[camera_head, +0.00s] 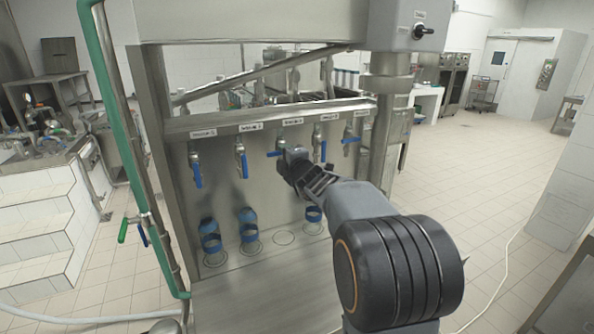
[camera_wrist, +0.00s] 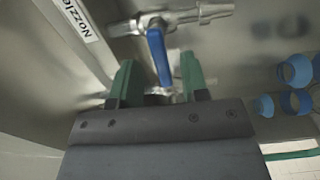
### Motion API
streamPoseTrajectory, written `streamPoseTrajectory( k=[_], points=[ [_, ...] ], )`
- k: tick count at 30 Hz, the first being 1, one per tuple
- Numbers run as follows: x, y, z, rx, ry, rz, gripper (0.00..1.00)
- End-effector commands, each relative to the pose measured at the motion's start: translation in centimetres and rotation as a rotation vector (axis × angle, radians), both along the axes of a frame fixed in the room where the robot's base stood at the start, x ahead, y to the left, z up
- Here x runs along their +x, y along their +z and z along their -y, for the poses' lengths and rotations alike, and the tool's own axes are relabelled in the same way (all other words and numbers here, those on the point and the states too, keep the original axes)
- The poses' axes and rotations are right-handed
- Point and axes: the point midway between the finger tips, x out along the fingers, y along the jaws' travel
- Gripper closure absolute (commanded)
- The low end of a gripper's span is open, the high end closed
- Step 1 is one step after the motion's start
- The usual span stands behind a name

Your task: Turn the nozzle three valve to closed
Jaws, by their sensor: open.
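The nozzle three valve (camera_head: 273,153) is the middle one in the row. Its blue handle sticks out sideways to the left, across its upright pipe. In the wrist view the blue handle (camera_wrist: 159,60) stands across the metal valve pipe (camera_wrist: 190,17) and points toward my gripper. My gripper (camera_head: 288,160) is right at this valve. In the wrist view my open gripper (camera_wrist: 160,72) has its green fingers on either side of the handle's end, with gaps showing. The gripper hides part of the valve in the head view.
Nozzle one (camera_head: 197,170), nozzle two (camera_head: 241,162) and nozzle four (camera_head: 323,150) have handles hanging down. The nozzle five handle (camera_head: 351,140) lies sideways. Blue cups (camera_head: 210,236) stand below nozzles one, two and four. The ring (camera_head: 284,238) below nozzle three is empty.

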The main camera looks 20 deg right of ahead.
Motion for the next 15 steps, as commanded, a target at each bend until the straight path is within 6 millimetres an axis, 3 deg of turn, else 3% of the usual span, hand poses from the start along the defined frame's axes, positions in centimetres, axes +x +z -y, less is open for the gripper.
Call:
streamPoseTrajectory(
  k=[6,15],
  points=[
    [-4.8,-0.1,0.0,0.000,-0.002,0.003,0.58],
    [-9.3,0.0,0.0,0.000,-0.002,0.002,0.58]
  ],
)
